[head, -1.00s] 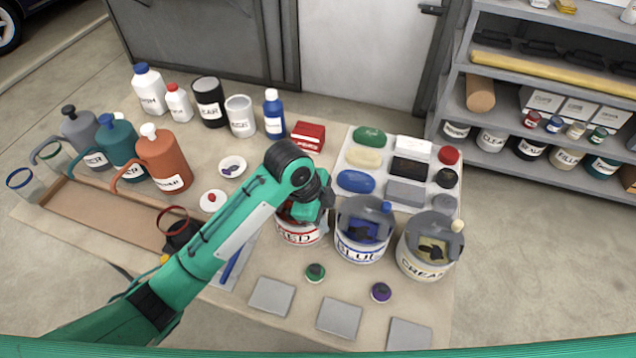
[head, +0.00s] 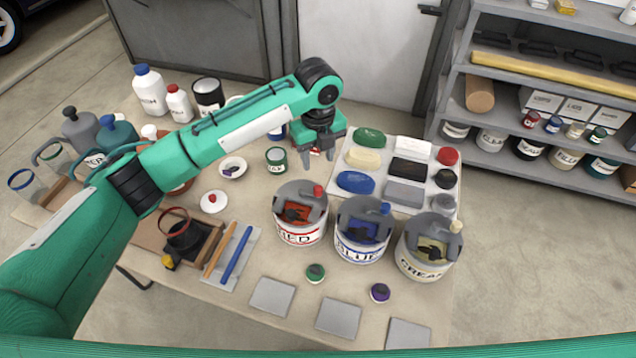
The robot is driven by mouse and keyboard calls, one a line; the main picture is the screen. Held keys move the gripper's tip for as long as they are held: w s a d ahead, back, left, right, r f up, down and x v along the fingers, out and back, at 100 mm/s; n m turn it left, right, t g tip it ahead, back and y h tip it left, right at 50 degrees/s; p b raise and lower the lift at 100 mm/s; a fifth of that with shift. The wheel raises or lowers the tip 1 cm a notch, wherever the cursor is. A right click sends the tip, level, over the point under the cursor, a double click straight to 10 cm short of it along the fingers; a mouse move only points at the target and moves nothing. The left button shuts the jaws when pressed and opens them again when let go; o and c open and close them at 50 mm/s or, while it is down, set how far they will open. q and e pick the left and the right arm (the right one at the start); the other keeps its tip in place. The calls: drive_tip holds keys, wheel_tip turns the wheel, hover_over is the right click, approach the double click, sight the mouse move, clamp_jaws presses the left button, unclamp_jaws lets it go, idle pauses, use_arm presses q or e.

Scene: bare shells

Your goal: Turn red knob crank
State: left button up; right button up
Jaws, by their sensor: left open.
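The red bucket (head: 299,233), labelled RED, stands on the table with a grey lid and crank on top. The crank's red knob (head: 318,191) is at the far right side of the lid, and red contents show through the opening. My left gripper (head: 318,158) is open and empty, pointing down beyond the red bucket, apart from the knob. The blue bucket (head: 362,250) and the cream bucket (head: 424,267) stand to the right with similar cranks with a blue and a cream knob. My right gripper is not in view.
A white tray (head: 381,162) of colored pieces lies right of my gripper. A small green can (head: 277,158) stands to its left. Grey squares (head: 272,296) and small green and purple pots lie in front of the buckets. Bottles and jugs crowd the left.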

sight(318, 187)
use_arm(q)
wheel_tip(318, 187, down, 11)
drive_tip(key=p, duration=0.2)
drive_tip(key=shift+p, duration=0.3)
clamp_jaws()
drive_tip(key=shift+w, duration=0.1)
